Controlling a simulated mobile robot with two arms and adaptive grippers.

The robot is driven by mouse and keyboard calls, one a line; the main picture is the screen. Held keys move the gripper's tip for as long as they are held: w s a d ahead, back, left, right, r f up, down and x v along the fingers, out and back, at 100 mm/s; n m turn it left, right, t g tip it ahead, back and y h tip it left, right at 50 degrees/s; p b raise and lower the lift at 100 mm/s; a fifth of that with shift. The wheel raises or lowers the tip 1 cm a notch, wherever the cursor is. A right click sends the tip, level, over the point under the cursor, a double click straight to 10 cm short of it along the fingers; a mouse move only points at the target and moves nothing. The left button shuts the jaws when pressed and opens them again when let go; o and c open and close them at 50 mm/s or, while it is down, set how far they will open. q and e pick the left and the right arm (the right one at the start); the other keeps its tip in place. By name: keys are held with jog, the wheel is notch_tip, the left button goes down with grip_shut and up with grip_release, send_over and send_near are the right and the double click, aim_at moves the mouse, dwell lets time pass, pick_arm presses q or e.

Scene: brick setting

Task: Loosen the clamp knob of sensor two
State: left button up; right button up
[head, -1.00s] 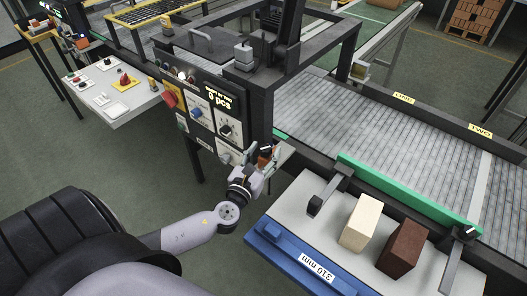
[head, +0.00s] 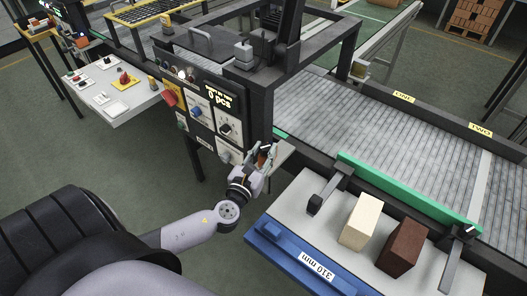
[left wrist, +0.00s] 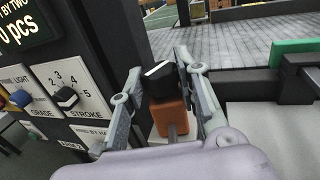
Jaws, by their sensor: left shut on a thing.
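In the left wrist view, a black clamp knob (left wrist: 160,84) with a white line on its top sits above an orange sensor body (left wrist: 172,119). The orange sensor also shows small in the head view (head: 263,158), partly hidden by my fingers. My left gripper (head: 262,153) is at the sensor, beside the machine's control panel. Its two grey fingers stand on either side of the knob in the left wrist view (left wrist: 160,73), shut on it. The lower part of the sensor is partly hidden by the gripper. My right gripper is not in view.
The control panel (head: 213,118), with its dials and red switch, stands close behind and left of my gripper. The conveyor (head: 385,110) runs at the right. A grey table with a blue front edge (head: 290,250) holds a cream block (head: 361,222) and a brown block (head: 402,248).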

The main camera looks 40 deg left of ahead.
pick_arm(q)
jog(key=shift+d+r+n+g+y+p, duration=0.15)
jog(key=shift+n+g+y+p, duration=0.15)
jog(key=shift+n+y+p, duration=0.55)
jog(key=n+y, duration=0.1)
jog(key=g+y, duration=0.1)
jog(key=y, duration=0.1)
jog(key=shift+w+d+n, duration=0.15)
jog(key=shift+n, duration=0.2)
jog(key=n+g+y, duration=0.2)
jog(key=y, duration=0.1)
jog(key=shift+d+f+y, duration=0.1)
jog(key=shift+f+y, duration=0.1)
jog(key=shift+y, duration=0.05)
jog(key=shift+w+d+n+g+y+b, duration=0.15)
jog(key=shift+n+g+y+b, duration=0.5)
jog(key=shift+n+g+y, duration=1.25)
jog(key=shift+r, duration=0.1)
jog(key=o, duration=1.2)
